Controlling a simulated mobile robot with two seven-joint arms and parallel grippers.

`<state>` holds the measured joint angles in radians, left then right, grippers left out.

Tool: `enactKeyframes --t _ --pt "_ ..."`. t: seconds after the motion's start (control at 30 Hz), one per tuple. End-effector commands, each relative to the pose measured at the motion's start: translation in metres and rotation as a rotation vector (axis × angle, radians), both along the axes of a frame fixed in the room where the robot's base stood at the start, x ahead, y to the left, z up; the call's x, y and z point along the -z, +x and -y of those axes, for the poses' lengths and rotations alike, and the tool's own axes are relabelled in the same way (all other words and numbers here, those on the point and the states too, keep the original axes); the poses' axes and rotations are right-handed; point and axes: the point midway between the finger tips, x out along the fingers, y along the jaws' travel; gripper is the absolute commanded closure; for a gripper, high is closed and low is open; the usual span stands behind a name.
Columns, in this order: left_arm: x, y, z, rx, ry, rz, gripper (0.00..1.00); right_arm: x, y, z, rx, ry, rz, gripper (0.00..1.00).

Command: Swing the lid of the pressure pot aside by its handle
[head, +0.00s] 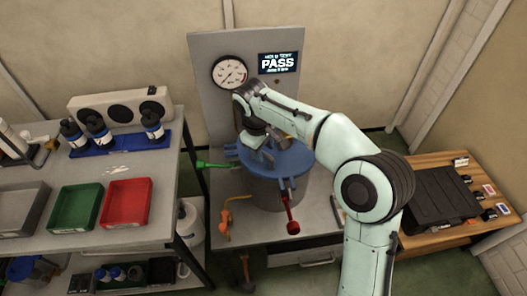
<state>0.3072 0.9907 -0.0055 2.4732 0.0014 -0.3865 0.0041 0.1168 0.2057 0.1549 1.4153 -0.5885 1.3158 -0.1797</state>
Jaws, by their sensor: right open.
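The pressure pot (264,194) is a grey cylinder standing on the workbench below the gauge panel. Its round blue lid (294,158) sits on top. A green-ended lever (214,165) sticks out at the pot's left, and a red-ended lever (292,214) points down at its front. My right gripper (265,148) is open, over the back left part of the lid. My right arm and hand hide part of the lid, and I cannot tell whether the fingers are around a handle or touch anything. My left gripper is out of view.
Behind the pot stands a grey panel (208,55) with a dial gauge (229,72) and a PASS display (279,62). An orange tool (226,217) lies left of the pot. Red (126,202) and green (75,208) trays are on the left table. A black case (440,196) is at right.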

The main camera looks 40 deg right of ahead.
Motion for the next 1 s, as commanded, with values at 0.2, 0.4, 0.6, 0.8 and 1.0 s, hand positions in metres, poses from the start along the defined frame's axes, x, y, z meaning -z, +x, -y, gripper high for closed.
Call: enactKeyframes --t 0.2,0.4,0.6,0.8,1.0 --pt "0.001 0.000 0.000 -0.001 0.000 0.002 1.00 0.010 0.000 0.002 0.000 0.000 -0.001 0.58" --pt "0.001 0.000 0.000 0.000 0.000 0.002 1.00 0.010 0.000 0.002 0.000 0.000 -0.001 0.58" --pt "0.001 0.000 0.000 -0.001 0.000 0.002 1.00 0.010 0.000 0.002 0.000 0.000 -0.001 1.00" --pt "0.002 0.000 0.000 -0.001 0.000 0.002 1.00 0.009 -0.001 0.002 -0.004 0.000 0.000 1.00" --pt "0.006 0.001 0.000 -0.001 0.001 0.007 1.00 0.010 -0.013 0.003 -0.054 -0.001 0.001 1.00"
